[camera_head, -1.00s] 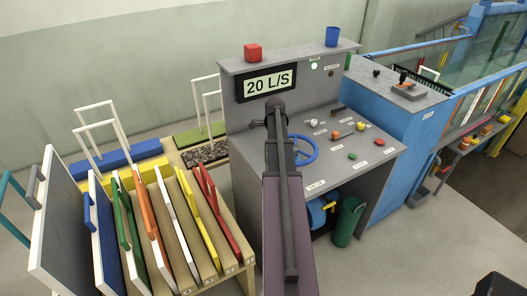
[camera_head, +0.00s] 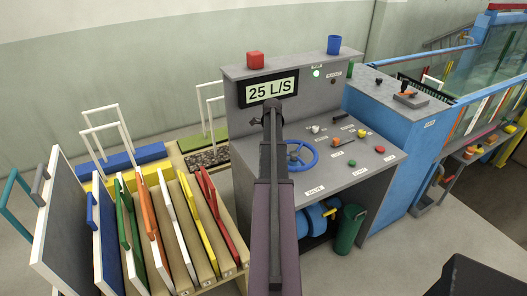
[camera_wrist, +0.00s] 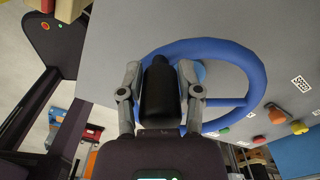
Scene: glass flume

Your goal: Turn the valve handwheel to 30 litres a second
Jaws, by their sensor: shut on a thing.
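The blue valve handwheel (camera_head: 314,163) stands on the grey console's desk, partly behind my arm. In the wrist view its blue rim (camera_wrist: 245,57) and a spoke show just beyond my gripper (camera_wrist: 160,70). My gripper's two grey fingers stand on either side of an upright black grip (camera_wrist: 159,98) at the near side of the wheel, and are shut on it. Where the black grip meets the rim is hidden. The display (camera_head: 271,88) on the console reads 25 L/S. My gripper is hidden in the head view.
A red block (camera_head: 255,60) and a blue cup (camera_head: 334,45) stand on the console top. Coloured knobs, such as a red one (camera_head: 380,149), sit right of the wheel. A rack of coloured panels (camera_head: 215,215) stands at the left.

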